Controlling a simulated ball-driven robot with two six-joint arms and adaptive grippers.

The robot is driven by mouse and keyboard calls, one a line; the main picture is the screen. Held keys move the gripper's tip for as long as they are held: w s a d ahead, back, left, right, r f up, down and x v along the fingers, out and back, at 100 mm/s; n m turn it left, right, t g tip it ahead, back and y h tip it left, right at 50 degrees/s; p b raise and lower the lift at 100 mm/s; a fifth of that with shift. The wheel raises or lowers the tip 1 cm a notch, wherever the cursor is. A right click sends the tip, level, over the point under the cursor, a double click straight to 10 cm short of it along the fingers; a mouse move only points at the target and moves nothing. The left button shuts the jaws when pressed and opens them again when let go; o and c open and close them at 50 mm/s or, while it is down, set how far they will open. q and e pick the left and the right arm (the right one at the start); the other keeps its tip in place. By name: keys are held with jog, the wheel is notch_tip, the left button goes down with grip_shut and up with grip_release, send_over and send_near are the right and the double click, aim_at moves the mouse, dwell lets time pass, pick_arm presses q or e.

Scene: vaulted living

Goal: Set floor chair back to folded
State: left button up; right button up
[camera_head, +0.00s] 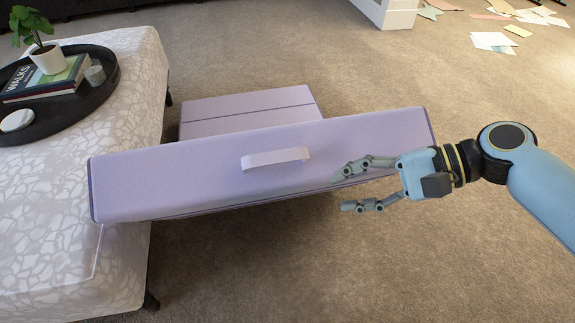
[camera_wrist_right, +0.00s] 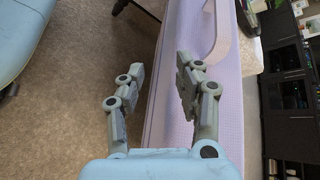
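The lavender floor chair stands on the carpet. Its back (camera_head: 215,180) is a wide padded panel in front, with a pale strap handle (camera_head: 275,158) at its middle. Its seat (camera_head: 245,107) shows behind the back, partly hidden by it. My right gripper (camera_head: 345,190) is open at the right part of the back, a little right of the handle. One finger overlaps the back's surface, and the other is over the carpet in front of its lower edge. In the right wrist view the fingers (camera_wrist_right: 150,80) are apart, with the back's edge between them. I cannot tell whether they touch it. My left gripper is not in view.
A white patterned ottoman (camera_head: 60,215) stands close at the left, near the back's left end. On it is a dark round tray (camera_head: 75,110) with books and a plant. Scattered papers (camera_head: 492,42) lie far right. Carpet (camera_head: 400,70) around the right side is clear.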

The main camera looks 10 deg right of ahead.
aim_at(289, 156)
jog(key=w+r+y, duration=0.2)
jog(key=w+r, duration=0.2)
jog(key=r, duration=0.2)
jog(key=shift+m, duration=0.3)
jog(key=b+x, duration=0.1)
jog(key=x, duration=0.2)
jog(key=b+x, duration=0.1)
jog(key=x, duration=0.2)
jog(key=b+x, duration=0.2)
jog(key=x, duration=0.2)
jog(key=shift+s+a+r, duration=0.25)
jog(key=shift+s+r, duration=0.05)
jog(key=shift+r, duration=0.1)
jog(key=shift+w+a, duration=0.1)
jog(key=shift+a, duration=0.3)
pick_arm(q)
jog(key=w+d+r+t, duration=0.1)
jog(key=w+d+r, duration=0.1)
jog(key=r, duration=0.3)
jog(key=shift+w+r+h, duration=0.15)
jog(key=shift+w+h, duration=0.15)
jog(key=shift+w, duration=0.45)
pick_arm(e)
jog(key=shift+c, duration=0.2)
grip_shut()
